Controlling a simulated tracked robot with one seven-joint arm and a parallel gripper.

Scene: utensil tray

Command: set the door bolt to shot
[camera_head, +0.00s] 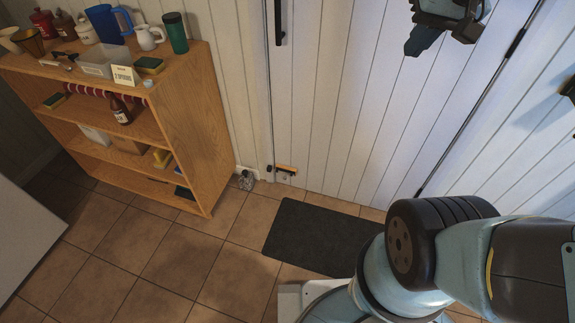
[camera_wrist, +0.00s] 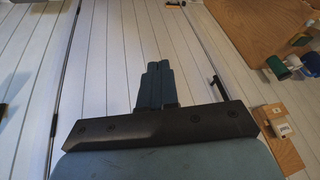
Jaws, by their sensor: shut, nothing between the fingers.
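The white plank door (camera_head: 345,90) stands closed behind my gripper. A small door bolt (camera_head: 286,169) with an orange-brown plate sits low on the door, near its left edge. A dark piece (camera_head: 270,168) sits just left of it at the frame. The bolt is too small to tell whether it is shot or drawn. My gripper (camera_head: 411,50) is high in front of the door, well above and right of the bolt, and touches nothing visible. In the wrist view its two fingers (camera_wrist: 155,68) are together and empty.
A black vertical handle (camera_head: 279,22) is on the upper door. A wooden shelf unit (camera_head: 185,125) with jugs, bottles and boxes stands left of the door. A dark mat (camera_head: 318,236) lies on the tiled floor before the door.

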